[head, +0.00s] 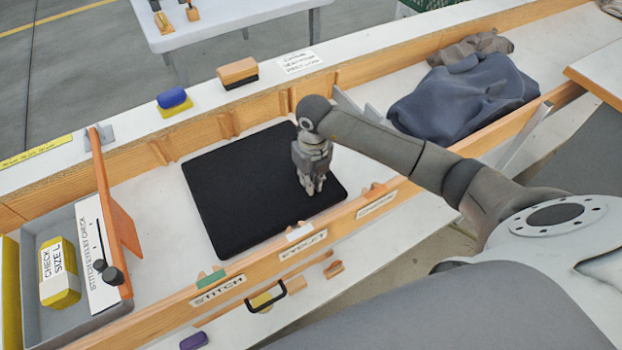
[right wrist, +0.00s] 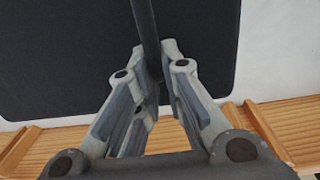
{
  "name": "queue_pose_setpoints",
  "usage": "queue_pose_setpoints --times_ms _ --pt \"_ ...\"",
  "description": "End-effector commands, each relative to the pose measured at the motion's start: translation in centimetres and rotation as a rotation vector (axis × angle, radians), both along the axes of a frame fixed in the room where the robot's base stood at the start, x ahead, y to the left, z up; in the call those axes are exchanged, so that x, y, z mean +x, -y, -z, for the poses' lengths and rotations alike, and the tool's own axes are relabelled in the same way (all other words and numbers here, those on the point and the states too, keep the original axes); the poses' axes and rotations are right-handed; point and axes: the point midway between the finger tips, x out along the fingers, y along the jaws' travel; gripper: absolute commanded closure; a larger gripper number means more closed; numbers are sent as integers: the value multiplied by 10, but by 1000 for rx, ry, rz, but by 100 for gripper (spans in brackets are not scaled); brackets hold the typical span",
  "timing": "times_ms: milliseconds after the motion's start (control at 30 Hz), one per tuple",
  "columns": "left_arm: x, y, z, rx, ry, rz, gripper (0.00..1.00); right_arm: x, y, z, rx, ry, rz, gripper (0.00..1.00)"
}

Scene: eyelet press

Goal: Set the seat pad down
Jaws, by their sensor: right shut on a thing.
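The seat pad (head: 245,190) is a flat black square with rounded corners. In the head view it lies level over the white bed of the bench, between the wooden rails; I cannot tell whether its whole underside touches. My right gripper (head: 312,188) points down at the pad's right part. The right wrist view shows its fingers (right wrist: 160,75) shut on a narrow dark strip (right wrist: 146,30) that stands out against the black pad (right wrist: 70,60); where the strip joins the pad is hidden. My left gripper is not in view.
An orange upright board (head: 117,215) and a grey tray (head: 75,315) with a yellow block (head: 60,285) stand at the left. The front rail (head: 245,285) bears labels. Blue-grey cloth (head: 465,100) lies at the right. Some white bed (head: 155,235) is clear left of the pad.

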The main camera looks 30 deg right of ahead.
Motion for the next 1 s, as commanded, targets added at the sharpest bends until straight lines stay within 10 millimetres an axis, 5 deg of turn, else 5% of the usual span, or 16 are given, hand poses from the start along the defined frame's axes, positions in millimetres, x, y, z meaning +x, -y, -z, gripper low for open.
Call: queue_pose_setpoints --times_ms 200,633,1000 --pt "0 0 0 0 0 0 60 -1 0 1 -1 -6 -1 70" --pt "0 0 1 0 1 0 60 0 0 -7 1 -1 -1 69" --pt "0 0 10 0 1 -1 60 1 3 -80 0 2 -1 69"
